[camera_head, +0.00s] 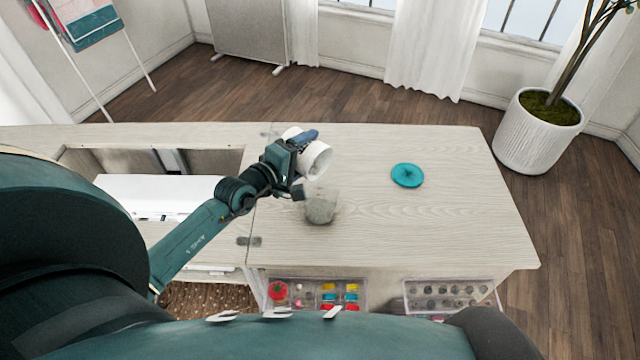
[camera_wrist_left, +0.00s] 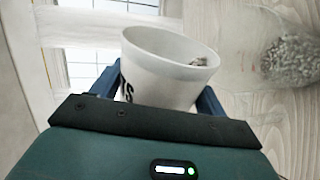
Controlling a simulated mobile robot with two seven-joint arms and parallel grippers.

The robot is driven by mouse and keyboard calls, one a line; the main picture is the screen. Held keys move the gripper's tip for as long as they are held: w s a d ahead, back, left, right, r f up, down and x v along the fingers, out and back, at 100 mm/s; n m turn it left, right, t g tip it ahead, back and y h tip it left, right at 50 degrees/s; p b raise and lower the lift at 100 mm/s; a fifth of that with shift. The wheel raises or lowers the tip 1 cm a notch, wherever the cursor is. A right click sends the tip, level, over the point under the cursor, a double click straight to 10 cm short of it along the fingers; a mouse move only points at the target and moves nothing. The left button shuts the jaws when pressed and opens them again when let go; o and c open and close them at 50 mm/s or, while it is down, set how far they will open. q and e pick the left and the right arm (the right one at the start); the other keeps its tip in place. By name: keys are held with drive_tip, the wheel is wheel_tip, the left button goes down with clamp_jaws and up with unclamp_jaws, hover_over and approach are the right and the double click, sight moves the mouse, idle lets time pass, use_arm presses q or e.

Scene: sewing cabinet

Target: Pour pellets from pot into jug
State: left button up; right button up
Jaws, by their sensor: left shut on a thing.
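The white pot (camera_head: 316,160) is held in my left gripper (camera_head: 297,148), tilted over with its mouth toward the right. The pot (camera_wrist_left: 160,72) also shows in the left wrist view between the blue fingers, with some grey pellets visible inside near its rim. The clear jug (camera_head: 321,208) stands on the cabinet top just below and slightly right of the gripper, with grey pellets in it. The jug (camera_wrist_left: 290,62) is at the right edge of the left wrist view, apart from the pot. No falling pellets are clear. My right gripper is not in view.
A teal round object (camera_head: 407,175) lies on the cabinet top (camera_head: 450,220) right of the jug. Open trays of sewing items (camera_head: 318,293) and bobbins (camera_head: 450,294) are at the front. A white sewing machine (camera_head: 150,195) sits in the recess at left. The right of the top is clear.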

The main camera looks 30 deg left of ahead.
use_arm(q)
drive_tip(key=shift+d+f, duration=0.1)
drive_tip(key=shift+f, duration=0.05)
drive_tip(key=shift+d+m+p, duration=0.1)
drive_tip(key=shift+m+p, duration=0.2)
drive_tip(key=shift+m, duration=0.1)
idle(0.7)
drive_tip(key=shift+s+d+r+m+y, duration=0.15)
drive_tip(key=shift+d+r+m, duration=0.15)
drive_tip(key=shift+m, duration=0.3)
drive_tip(key=shift+s+d+r+m+y, duration=0.1)
drive_tip(key=shift+d+r+m+y, duration=0.1)
drive_tip(key=shift+d+m, duration=0.3)
idle(2.7)
drive_tip(key=shift+f+m, duration=0.15)
drive_tip(key=shift+m, duration=0.15)
idle(0.3)
